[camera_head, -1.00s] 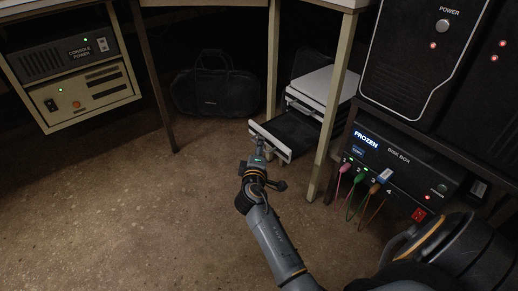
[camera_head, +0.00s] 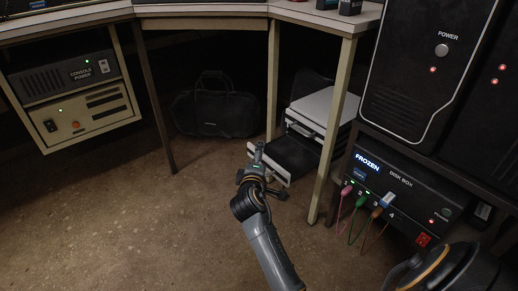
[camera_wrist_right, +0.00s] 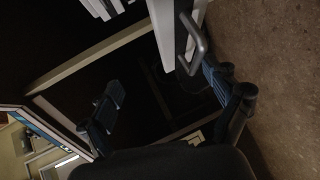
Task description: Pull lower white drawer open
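The lower white drawer (camera_head: 284,178) stands pulled out from the white unit (camera_head: 309,111) under the desk, its dark inside showing. My right gripper (camera_head: 258,158) is at the drawer's front and covers part of it in the head view. In the right wrist view my right gripper (camera_wrist_right: 163,88) has its fingers wide apart. The metal drawer handle (camera_wrist_right: 201,44) is beside the right-hand finger; I cannot tell whether they touch. The white drawer front (camera_wrist_right: 164,32) runs along it. The dark drawer inside lies between the fingers. My left gripper is not in view.
A desk leg (camera_head: 333,135) stands close to the right of the drawer. The disk box (camera_head: 407,190) with coloured cables is further right. A black bag (camera_head: 215,108) lies behind to the left. The floor (camera_head: 130,215) in front is clear.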

